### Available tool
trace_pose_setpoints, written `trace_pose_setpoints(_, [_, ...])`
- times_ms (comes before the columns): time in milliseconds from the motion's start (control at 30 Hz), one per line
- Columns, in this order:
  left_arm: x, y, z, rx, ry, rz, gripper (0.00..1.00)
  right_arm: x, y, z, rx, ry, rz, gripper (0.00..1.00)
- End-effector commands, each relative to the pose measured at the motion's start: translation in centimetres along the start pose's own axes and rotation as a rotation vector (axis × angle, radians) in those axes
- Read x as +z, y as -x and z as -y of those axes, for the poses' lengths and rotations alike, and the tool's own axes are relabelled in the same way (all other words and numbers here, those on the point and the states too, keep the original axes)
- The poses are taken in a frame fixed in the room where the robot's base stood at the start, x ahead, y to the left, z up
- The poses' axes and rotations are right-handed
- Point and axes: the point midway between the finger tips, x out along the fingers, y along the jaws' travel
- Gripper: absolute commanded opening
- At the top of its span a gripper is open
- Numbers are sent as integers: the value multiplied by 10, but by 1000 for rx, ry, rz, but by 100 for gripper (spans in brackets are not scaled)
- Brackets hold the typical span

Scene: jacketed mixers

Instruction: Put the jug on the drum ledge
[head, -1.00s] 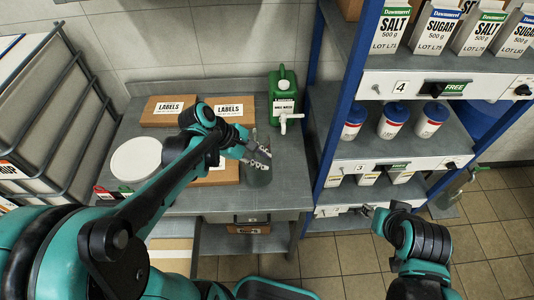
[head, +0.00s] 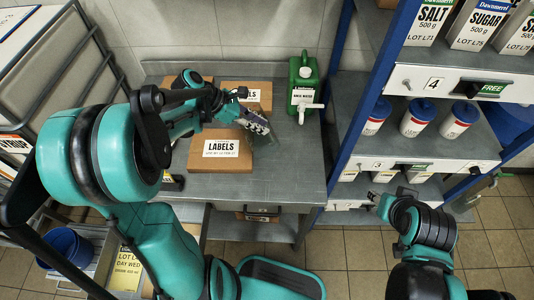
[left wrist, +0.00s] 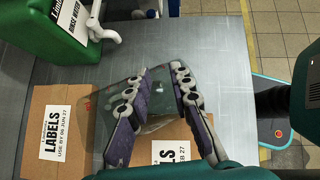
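The jug (left wrist: 122,98) is a clear, faintly green vessel, hard to make out. In the left wrist view it lies between the fingers of my left gripper (left wrist: 160,72), with cardboard boxes showing through it. In the head view my left gripper (head: 256,122) is over the grey bench beside the boxes. It appears shut on the jug, partly hiding it; the exact contact is unclear. My right gripper (head: 376,201) is low by the shelf rack and empty as far as I see; its fingers are too small to read. I cannot make out a drum ledge.
Cardboard label boxes (head: 221,152) lie on the bench (head: 285,185). A green rinse-water container (head: 304,82) with a white tap stands at the back right. The blue-posted rack (head: 350,125) holds tubs and cartons. The bench's right front is clear.

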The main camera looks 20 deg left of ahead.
Motion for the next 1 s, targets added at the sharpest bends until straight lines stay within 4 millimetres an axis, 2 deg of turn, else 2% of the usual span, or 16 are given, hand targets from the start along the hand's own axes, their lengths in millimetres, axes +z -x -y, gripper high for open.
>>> trace_pose_setpoints(367, [-5, -32, -3, 2, 10, 0, 21, 8, -11, 0, 0, 0, 0, 40])
trace_pose_setpoints(667, [-14, -76, -3, 2, 8, -4, 21, 20, -28, 0, 0, 0, 0, 40])
trace_pose_setpoints(900, [-13, -78, -3, 4, 11, -5, 21, 20, -28, 0, 0, 0, 0, 40])
trace_pose_setpoints(933, [-12, -78, -3, 4, 11, -4, 32, 20, -28, 0, 0, 0, 0, 40])
trace_pose_setpoints(1000, [-12, -78, -3, 5, 11, -4, 14, 20, -27, 0, 0, 0, 0, 40])
